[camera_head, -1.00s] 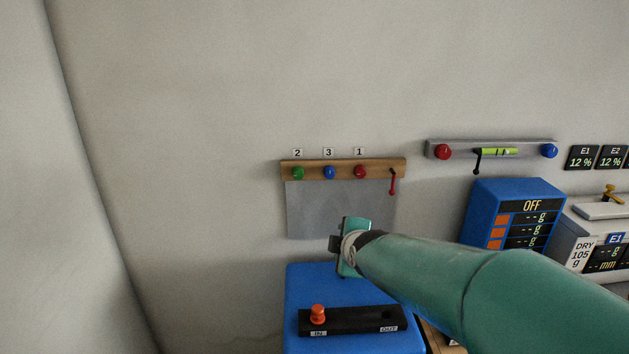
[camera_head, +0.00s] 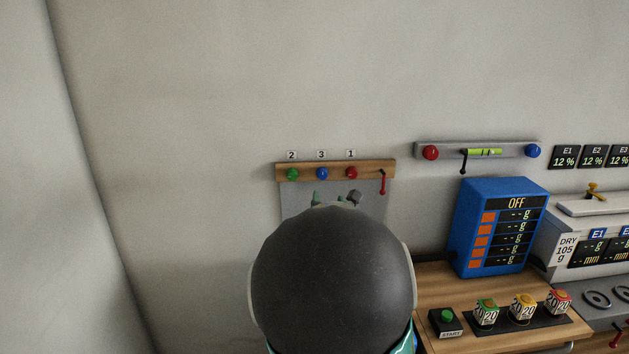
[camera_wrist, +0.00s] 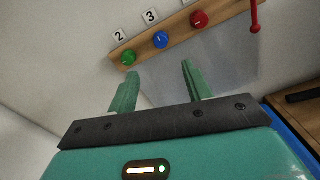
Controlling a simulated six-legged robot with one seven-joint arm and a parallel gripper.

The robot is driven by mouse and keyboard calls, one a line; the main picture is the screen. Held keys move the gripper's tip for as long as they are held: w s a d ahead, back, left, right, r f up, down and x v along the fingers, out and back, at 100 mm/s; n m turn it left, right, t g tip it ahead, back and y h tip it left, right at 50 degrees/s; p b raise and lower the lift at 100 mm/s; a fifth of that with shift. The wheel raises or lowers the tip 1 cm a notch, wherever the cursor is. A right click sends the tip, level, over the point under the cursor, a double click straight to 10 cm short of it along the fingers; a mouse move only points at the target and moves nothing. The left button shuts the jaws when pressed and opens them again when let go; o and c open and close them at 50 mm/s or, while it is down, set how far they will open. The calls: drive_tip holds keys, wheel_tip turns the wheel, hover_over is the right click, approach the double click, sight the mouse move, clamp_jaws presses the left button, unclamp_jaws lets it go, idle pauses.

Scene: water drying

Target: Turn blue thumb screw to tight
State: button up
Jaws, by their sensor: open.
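The blue thumb screw (camera_head: 321,174) sits on a wooden rail (camera_head: 337,165) on the wall, under the label 3. It lies between a green screw (camera_head: 293,174) under label 2 and a red screw (camera_head: 351,173) under label 1. In the wrist view the blue screw (camera_wrist: 160,40) is ahead of my gripper (camera_wrist: 156,82), roughly between the lines of its two teal fingers. The fingers are apart, empty, and not touching the screw. In the head view the fingertips (camera_head: 334,197) show just below the rail; my dark arm link hides most of the gripper.
A red lever (camera_head: 383,183) hangs at the rail's right end. A grey panel (camera_wrist: 225,62) lies below the rail.

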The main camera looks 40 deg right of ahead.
sight(323, 176)
drive_tip(key=x, duration=1.3)
drive_tip(key=shift+w+d+f, duration=0.15)
drive_tip(key=shift+w+d, duration=0.1)
drive_tip(key=shift+d, duration=0.1)
drive_tip(key=c, duration=1)
drive_tip(key=shift+m, duration=0.4)
